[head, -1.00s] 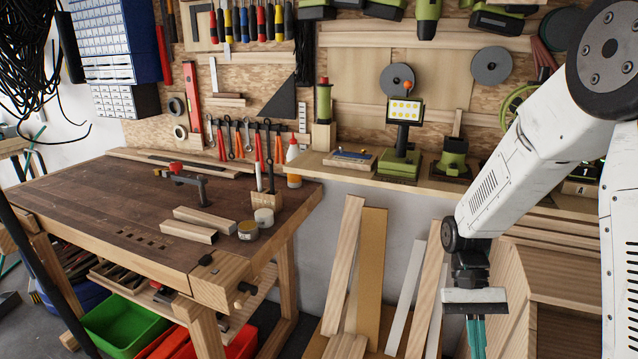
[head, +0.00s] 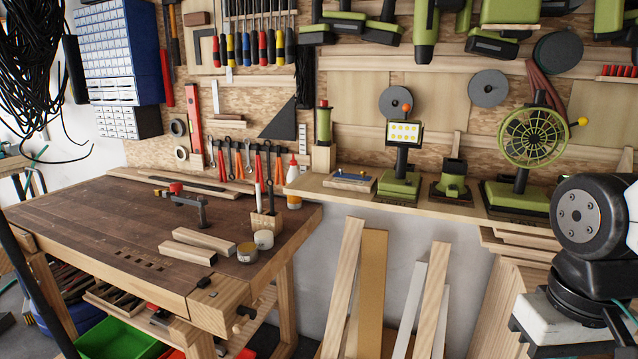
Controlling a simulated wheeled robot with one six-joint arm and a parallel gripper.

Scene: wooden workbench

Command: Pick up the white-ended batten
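Two short wooden battens lie side by side on the workbench (head: 90,225), near its right front corner. The rear batten (head: 205,240) and the front batten (head: 188,253) are both pale wood, and I cannot tell from here which has a white end.
A round tin (head: 247,253), a pale jar (head: 264,239) and a wooden pencil block (head: 266,222) stand just right of the battens. A clamp-like tool (head: 190,202) is behind them. Planks (head: 372,290) lean on the wall right of the bench. The bench's left side is clear.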

